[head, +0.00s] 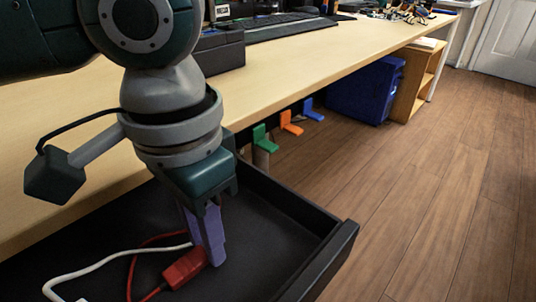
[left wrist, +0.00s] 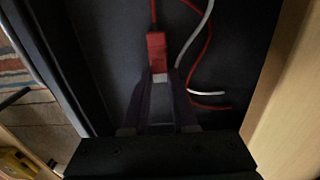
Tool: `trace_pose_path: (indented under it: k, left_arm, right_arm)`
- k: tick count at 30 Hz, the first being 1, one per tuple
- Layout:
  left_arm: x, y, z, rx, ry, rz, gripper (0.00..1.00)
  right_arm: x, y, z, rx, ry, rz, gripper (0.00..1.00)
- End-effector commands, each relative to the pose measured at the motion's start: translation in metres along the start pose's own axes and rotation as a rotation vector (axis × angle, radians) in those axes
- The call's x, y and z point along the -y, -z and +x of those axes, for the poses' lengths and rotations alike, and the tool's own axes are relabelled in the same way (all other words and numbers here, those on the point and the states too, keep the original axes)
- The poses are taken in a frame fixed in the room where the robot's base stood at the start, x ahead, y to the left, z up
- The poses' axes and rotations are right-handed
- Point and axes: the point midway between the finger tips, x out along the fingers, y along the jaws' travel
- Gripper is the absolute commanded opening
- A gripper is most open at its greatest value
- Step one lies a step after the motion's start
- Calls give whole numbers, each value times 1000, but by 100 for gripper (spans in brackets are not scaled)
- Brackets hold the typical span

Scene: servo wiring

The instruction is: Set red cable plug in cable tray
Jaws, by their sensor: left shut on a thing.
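The red cable plug (head: 185,268) is at the tips of my left gripper (head: 212,258), whose purple fingers point down. In the left wrist view the plug (left wrist: 157,52) sits between the ends of the two fingers (left wrist: 160,88), and my left gripper is shut on it. Its red cable runs away from it. The black cable tray (head: 283,222) is an open drawer-like box at the desk's edge. The plug is low inside the tray's walls; I cannot tell whether it touches the floor. My right gripper is not in view.
A white cable (head: 110,258) lies in the tray beside the red one. The wooden desk (head: 290,58) holds a keyboard (head: 290,27). Green (head: 264,138), orange (head: 291,122) and blue (head: 313,109) hooks hang under its edge. A blue bin (head: 365,92) stands beyond; the floor to the right is clear.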

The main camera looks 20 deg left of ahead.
Motion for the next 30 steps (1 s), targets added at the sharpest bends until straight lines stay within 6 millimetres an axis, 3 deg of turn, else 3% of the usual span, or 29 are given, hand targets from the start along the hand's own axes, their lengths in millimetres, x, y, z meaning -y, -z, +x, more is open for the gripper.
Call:
trace_pose_path:
  k: [2,3,10,20,30]
  left_arm:
    - [0,0,2,2,-1,0,0]
    - [0,0,3,1,-1,0,28]
    - [0,0,2,0,0,0,54]
    - [0,0,-1,-2,1,1,56]
    - [0,1,-74,-3,-1,-1,56]
  right_arm:
    - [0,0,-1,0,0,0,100]
    - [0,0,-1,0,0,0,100]
    - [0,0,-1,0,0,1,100]
    - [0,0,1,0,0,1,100]
    - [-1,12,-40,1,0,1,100]
